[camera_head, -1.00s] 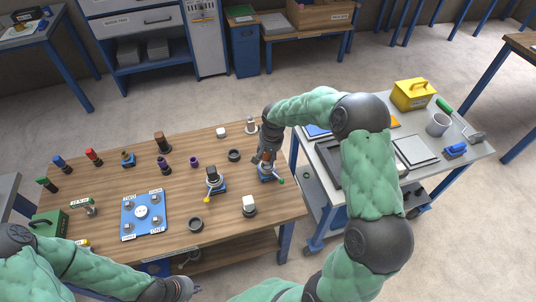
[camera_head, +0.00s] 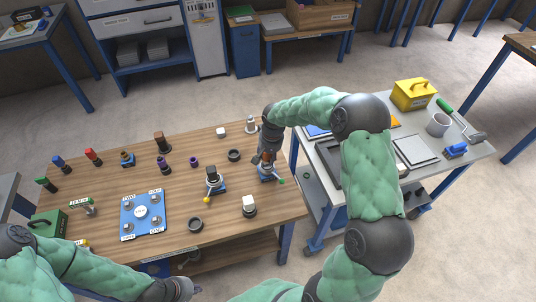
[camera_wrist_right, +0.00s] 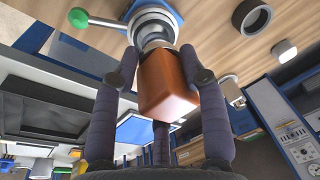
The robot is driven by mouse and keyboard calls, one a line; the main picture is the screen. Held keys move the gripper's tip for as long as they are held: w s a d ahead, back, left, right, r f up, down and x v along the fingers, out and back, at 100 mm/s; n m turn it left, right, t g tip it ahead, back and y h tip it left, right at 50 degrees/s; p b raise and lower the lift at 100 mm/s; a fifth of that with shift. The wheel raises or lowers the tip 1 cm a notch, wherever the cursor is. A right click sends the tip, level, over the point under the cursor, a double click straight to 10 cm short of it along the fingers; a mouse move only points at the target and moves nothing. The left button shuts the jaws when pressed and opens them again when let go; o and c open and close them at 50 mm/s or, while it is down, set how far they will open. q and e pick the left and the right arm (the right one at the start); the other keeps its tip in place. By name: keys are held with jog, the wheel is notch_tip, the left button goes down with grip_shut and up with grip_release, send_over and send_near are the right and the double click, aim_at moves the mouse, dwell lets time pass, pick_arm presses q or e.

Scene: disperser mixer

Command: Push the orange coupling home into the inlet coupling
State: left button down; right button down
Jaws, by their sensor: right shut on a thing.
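The orange coupling (camera_wrist_right: 167,84) is a block with rounded edges between the fingers of my right gripper (camera_wrist_right: 164,72) in the right wrist view. Its far end meets the grey metal ring of the inlet coupling (camera_wrist_right: 153,27); I cannot tell how deep it sits. The inlet coupling has a blue base and a green-knobbed lever (camera_wrist_right: 79,17). In the head view, my right gripper (camera_head: 266,160) is at the table's right end, over the blue base (camera_head: 266,178), and hides most of the joint. My left gripper (camera_head: 182,289) is low at the front, its fingers too unclear to judge.
The wooden table (camera_head: 110,185) holds a blue plate with several posts (camera_head: 143,214), a fitting with a yellow knob (camera_head: 213,180), dark rings (camera_head: 195,224) and a white-topped part (camera_head: 249,204). A trolley with a yellow box (camera_head: 413,95) stands close on the right.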

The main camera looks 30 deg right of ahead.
aim_at(268, 160)
jog(key=shift+f+b, duration=1.35)
jog(key=shift+f, duration=0.5)
jog(key=c, duration=0.9)
grip_release()
jog(key=shift+c, duration=0.2)
jog(key=o, duration=0.3)
jog(key=shift+o, duration=0.2)
notch_tip(268, 160, up, 12)
jog(key=s, duration=0.2)
jog(key=shift+f, duration=0.1)
